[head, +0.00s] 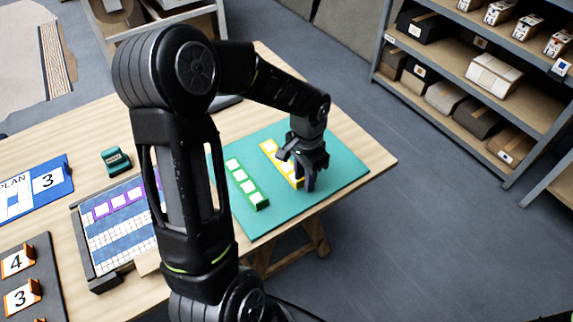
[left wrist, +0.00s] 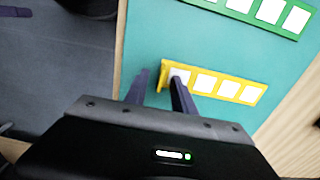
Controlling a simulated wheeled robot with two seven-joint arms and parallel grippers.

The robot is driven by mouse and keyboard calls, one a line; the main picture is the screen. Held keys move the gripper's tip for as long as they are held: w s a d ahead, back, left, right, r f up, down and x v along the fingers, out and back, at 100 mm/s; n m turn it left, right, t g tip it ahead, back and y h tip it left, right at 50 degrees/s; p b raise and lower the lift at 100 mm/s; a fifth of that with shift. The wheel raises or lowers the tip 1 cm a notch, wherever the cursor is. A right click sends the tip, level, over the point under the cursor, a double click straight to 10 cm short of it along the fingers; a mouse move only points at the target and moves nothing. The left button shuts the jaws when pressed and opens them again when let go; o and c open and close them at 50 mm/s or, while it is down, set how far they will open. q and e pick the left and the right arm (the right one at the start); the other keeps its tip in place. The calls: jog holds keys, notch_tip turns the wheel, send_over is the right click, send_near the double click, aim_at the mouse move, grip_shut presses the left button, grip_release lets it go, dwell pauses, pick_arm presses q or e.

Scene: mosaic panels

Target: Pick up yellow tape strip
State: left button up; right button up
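The yellow tape strip (head: 268,148) with white squares lies on the teal mat (head: 345,167). It also shows in the left wrist view (left wrist: 236,88), flat on the mat. My left gripper (head: 308,184) points down at the strip's near end and hides part of it in the head view. In the left wrist view its two dark fingers (left wrist: 160,76) are apart, one on each side of the strip's end tab. The gap looks open; contact with the strip cannot be told. My right gripper is not in view.
A green strip (head: 247,187) lies on the mat beside the yellow one. A panel with a purple strip (head: 118,204), a teal block (head: 116,160), a blue plan board (head: 62,178) and a dark numbered tray (head: 30,255) are on the table's left. Shelves (head: 490,80) stand beyond the table.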

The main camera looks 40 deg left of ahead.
pick_arm(q)
jog(key=shift+c, duration=0.3)
grip_shut()
dwell(0.4)
dwell(0.3)
